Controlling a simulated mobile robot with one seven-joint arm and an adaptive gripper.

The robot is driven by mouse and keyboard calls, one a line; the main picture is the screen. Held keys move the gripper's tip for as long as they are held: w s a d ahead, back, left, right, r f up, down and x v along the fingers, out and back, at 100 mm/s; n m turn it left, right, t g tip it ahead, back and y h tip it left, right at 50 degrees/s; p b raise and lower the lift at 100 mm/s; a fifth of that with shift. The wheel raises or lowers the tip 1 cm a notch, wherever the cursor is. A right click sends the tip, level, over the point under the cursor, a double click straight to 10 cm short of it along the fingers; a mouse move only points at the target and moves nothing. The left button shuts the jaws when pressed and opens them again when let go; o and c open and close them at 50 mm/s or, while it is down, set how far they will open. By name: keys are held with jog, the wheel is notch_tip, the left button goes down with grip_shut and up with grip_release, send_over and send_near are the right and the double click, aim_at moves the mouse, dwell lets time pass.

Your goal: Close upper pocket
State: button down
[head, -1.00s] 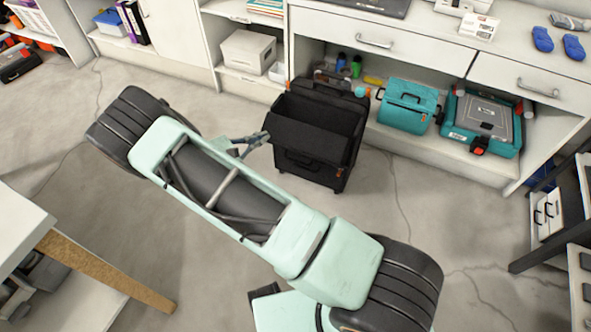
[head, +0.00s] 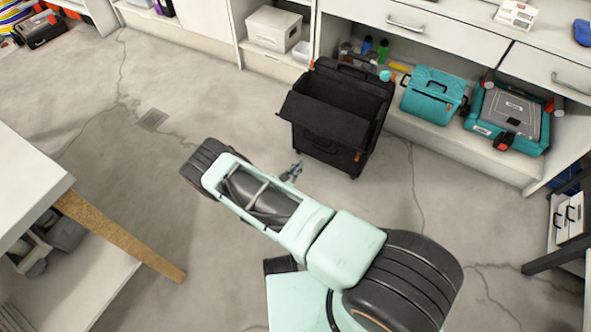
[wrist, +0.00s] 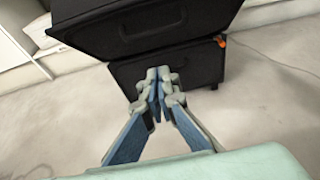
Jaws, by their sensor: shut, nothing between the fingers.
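The black case (head: 378,110) stands on the floor in front of the shelving. Its upper pocket (head: 325,122) is tilted outward at the front, with the dark interior showing behind its panel. In the wrist view the upper pocket (wrist: 140,22) overhangs the lower front section (wrist: 192,68) of the case. My gripper (head: 297,166) is in front of the case, low and left of it, and looks apart from it. In the wrist view my gripper (wrist: 160,76) has its fingertips together and empty, overlapping the lower front in the picture, below the upper pocket.
A teal toolbox (head: 433,95) and a larger teal case (head: 508,115) sit on the low shelf at right. A white drawer (head: 405,22) is above. A table (head: 30,190) is at left. The floor (head: 85,130) left of the case is clear.

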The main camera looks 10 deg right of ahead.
jog(key=w+d+b, duration=0.1)
jog(key=w+d, duration=0.4)
jog(key=w, duration=0.1)
jog(key=shift+w+r, duration=0.15)
jog(key=shift+w, duration=0.2)
jog(key=shift+r, duration=0.15)
jog(key=shift+w+d+r, duration=0.1)
jog(key=shift+w+r, duration=0.05)
jog(key=shift+r, duration=0.05)
